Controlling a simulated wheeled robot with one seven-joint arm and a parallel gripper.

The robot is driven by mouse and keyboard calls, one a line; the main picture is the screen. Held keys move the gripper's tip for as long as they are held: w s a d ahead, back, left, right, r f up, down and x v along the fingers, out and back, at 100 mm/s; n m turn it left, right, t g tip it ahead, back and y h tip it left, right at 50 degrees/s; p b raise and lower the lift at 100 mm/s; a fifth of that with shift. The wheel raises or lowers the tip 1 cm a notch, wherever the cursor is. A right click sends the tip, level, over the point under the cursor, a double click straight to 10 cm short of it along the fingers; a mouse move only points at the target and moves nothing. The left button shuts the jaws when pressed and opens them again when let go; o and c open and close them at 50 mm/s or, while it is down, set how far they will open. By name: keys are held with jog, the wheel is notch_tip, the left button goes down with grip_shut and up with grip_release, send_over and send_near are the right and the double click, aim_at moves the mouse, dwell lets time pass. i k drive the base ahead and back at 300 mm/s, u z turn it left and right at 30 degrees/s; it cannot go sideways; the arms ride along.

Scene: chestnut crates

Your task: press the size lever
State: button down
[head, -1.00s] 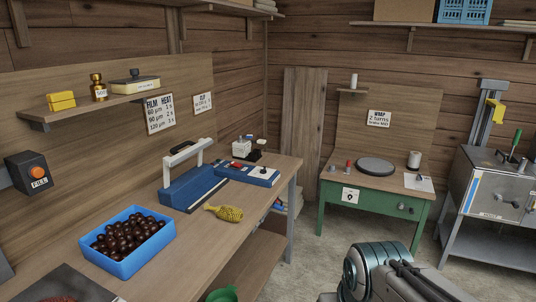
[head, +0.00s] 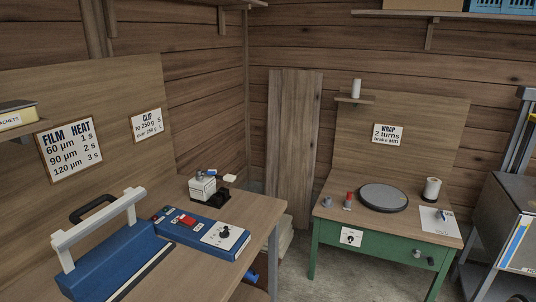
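A small clip machine, a white block on a black base (head: 202,188), stands at the far right end of the wooden bench, below a sign headed CLIP (head: 147,124) that reads to 250 g S and over 250 g, with the last letter hard to read. A small pale tab (head: 229,178) sticks out at its right side. I cannot tell which part of the machine is the size lever; it is too small to make out. My gripper is not in view.
A blue sealer with a white arm (head: 100,245) and a blue control box with a red switch and black knob (head: 203,232) stand nearer on the bench (head: 262,212). A green table with a dark turntable (head: 384,198) is at the right. Grey floor lies between.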

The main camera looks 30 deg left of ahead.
aim_at(199, 172)
jog(key=u, duration=0.2)
jog(key=i, duration=1.5)
jog(key=u, duration=1.5)
jog(key=i, duration=0.9)
jog(key=u, duration=1.05)
